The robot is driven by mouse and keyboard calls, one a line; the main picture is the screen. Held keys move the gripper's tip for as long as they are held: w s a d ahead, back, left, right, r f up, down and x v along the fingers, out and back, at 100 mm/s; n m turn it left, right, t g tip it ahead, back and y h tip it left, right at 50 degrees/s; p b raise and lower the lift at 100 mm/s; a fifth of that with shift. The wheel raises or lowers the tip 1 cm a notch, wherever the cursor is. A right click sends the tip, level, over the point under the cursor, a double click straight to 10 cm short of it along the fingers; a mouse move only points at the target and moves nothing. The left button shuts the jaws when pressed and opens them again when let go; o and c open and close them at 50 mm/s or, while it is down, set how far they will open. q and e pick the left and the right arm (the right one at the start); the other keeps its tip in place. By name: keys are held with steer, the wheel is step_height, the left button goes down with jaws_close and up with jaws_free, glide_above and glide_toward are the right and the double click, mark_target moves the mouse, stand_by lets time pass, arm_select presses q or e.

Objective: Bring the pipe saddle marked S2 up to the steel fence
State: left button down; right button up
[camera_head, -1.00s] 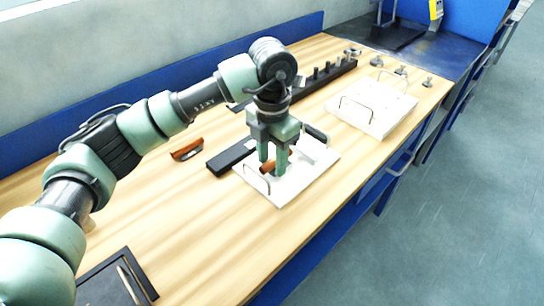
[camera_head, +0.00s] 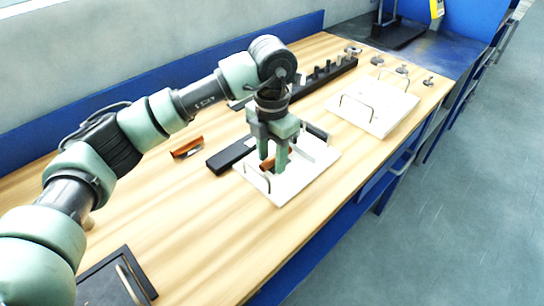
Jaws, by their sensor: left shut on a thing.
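My left gripper (camera_head: 275,162) points down over the nearer white board (camera_head: 285,194) and is shut on an orange-brown piece (camera_head: 268,163), probably a pipe saddle. The fingers hide part of it, and no S2 mark is legible. I cannot tell whether it touches the board. A grey upright plate (camera_head: 318,147), which may be the steel fence, stands on the same board just right of the gripper. A second orange-brown piece (camera_head: 187,147) lies on the wooden table left of the board. My right gripper is not in view.
A long black block (camera_head: 228,157) lies beside the board's left edge. Wire handles rise from both boards; the second white board (camera_head: 372,112) is farther right. A black rack (camera_head: 322,78) with several pegs stands behind. The near table is mostly clear, with a black tray (camera_head: 118,280) at lower left.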

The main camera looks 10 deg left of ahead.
arm_select(q)
steer(key=shift+w+a, duration=0.25)
steer(key=shift+w, duration=0.3)
steer(key=shift+w+a, duration=0.2)
steer(key=shift+w, duration=0.35)
stand_by(0.4)
steer(key=c, duration=0.7)
jaws_free()
steer(key=shift+r, duration=0.15)
step_height(320, 180, up, 8)
steer(key=shift+f+b, duration=0.25)
steer(key=shift+b, duration=0.4)
